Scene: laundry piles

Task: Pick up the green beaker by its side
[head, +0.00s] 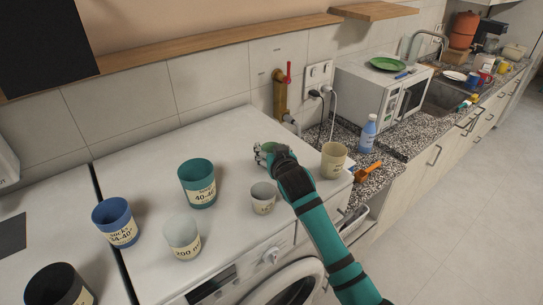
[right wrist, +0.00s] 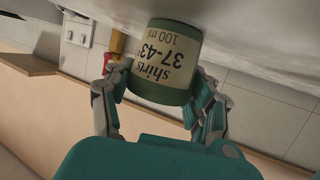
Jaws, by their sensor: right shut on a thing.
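The green beaker (right wrist: 167,92) is dark green with a cream label reading "shirts 37-43, 100 ml", seen upside down in the right wrist view. My right gripper (right wrist: 158,100) is shut on its sides, one finger on each side. In the head view, my right gripper (head: 268,154) is over the back right of the white washing machine top (head: 235,130). There it hides most of the green beaker. I cannot tell whether the beaker touches the machine top. My left gripper is not in view.
A teal beaker (head: 197,184), a blue beaker (head: 115,222), a pale beaker (head: 182,238), a small whitish beaker (head: 263,198), a cream beaker (head: 333,161) and a dark beaker (head: 60,287) stand around. A microwave (head: 365,95) and blue bottle (head: 368,135) are right.

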